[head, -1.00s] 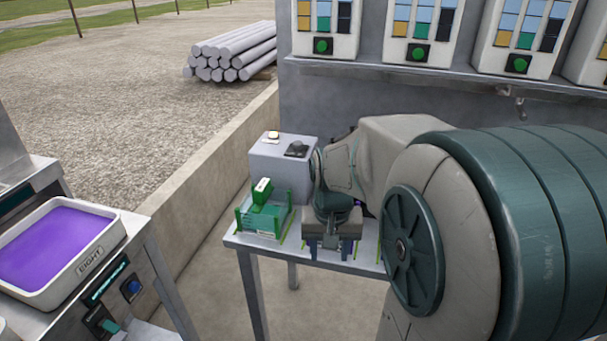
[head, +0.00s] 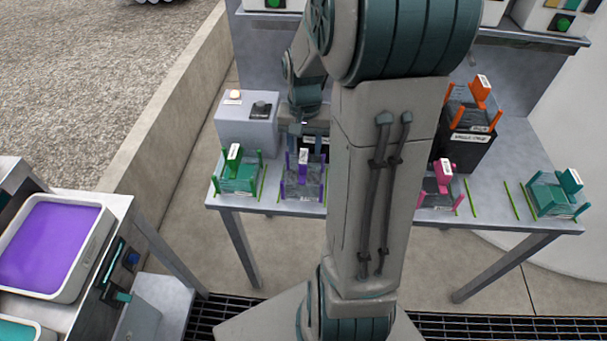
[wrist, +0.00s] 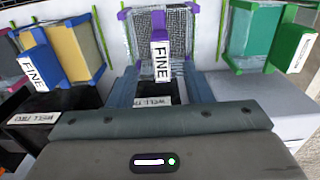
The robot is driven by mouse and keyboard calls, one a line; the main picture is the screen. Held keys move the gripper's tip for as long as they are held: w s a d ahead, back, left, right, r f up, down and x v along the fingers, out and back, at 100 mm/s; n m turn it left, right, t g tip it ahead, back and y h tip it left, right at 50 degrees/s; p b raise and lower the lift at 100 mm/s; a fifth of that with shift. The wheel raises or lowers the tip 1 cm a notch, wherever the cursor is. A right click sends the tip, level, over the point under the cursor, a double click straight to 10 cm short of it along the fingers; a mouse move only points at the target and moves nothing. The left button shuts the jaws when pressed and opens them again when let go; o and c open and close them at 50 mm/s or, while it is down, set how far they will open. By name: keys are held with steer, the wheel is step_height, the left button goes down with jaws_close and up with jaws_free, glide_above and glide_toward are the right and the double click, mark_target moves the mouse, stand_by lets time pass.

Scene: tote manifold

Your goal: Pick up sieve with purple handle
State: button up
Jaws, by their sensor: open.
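The sieve with the purple handle (head: 316,190) stands on the table beside the green sieve, with purple corner posts and a clear mesh body. Its upright purple handle carries a white label, which reads FINE in the wrist view (wrist: 161,38). My gripper (head: 308,138) is just behind this sieve in the head view, partly hidden by my arm. In the wrist view my gripper (wrist: 162,84) is open, with its blue-grey fingers on either side of the handle's lower end. I cannot tell whether they touch it.
A green sieve (head: 238,178) stands close by on the left. Pink (head: 437,190) and teal (head: 556,195) sieves stand to the right, and an orange one (head: 472,105) sits on a black box (head: 462,150). A grey box (head: 247,122) stands behind the green sieve. A purple-filled tray (head: 50,240) is at left.

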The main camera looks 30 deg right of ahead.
mark_target(303, 169)
step_height(303, 169, down, 9)
steer(key=shift+a, duration=0.15)
stand_by(0.4)
jaws_close()
